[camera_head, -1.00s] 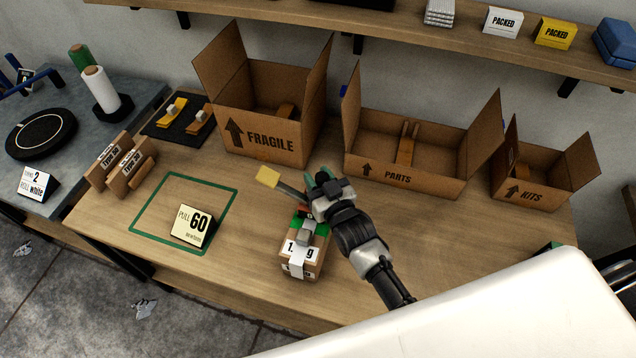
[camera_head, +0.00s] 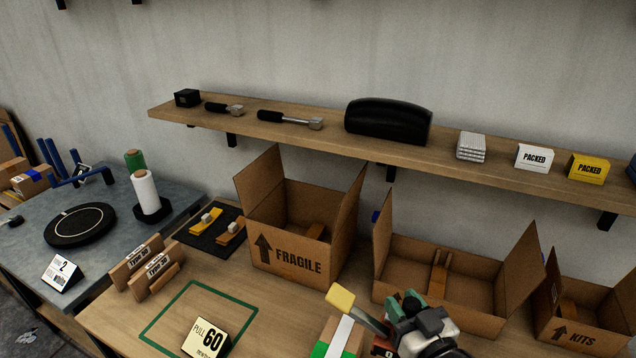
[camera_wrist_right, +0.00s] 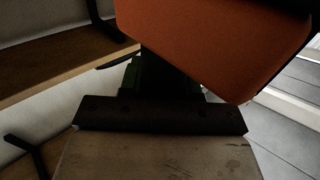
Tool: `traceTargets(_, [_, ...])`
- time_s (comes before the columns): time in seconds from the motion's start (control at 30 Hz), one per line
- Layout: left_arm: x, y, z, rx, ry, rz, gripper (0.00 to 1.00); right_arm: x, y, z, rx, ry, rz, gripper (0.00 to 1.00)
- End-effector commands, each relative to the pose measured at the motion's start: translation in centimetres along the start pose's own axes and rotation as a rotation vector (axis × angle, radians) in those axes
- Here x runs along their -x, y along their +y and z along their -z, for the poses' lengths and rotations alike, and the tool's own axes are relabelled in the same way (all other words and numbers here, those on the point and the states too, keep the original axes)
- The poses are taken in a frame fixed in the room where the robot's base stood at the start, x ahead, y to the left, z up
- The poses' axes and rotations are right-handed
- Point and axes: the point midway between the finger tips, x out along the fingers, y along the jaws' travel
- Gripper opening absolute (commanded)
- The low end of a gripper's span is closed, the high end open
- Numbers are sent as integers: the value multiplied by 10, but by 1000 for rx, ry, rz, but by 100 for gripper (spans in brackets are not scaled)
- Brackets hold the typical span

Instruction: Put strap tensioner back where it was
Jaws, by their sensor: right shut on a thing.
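My right gripper (camera_head: 405,308) is in the lower right of the head view, shut on a tool with a yellow block end (camera_head: 340,298) and a grey bar. I take this tool to be the strap tensioner; the gripper hides much of its body. In the right wrist view a large orange-red surface (camera_wrist_right: 215,45), probably part of the held tool, fills the upper right. My left gripper is out of view.
Two black-handled tools (camera_head: 290,119) lie on the wall shelf (camera_head: 265,108), with a bare stretch between them and the black roll (camera_head: 388,120). Open cartons marked FRAGILE (camera_head: 290,260) and PARTS (camera_head: 400,290) stand behind the gripper. A green outline (camera_head: 172,308) marks the bench at left.

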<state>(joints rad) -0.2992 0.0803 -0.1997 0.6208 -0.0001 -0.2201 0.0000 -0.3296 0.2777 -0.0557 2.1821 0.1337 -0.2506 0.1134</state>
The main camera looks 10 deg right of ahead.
Motion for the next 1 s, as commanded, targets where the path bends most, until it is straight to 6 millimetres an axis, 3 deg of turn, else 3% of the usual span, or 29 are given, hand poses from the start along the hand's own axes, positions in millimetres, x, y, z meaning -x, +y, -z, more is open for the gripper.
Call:
traceTargets(0.5, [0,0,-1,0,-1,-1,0,53,-46,0,-8,5,-163,0])
traceTargets(1.0, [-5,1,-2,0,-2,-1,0,58,-45,-4,0,3,-185,0])
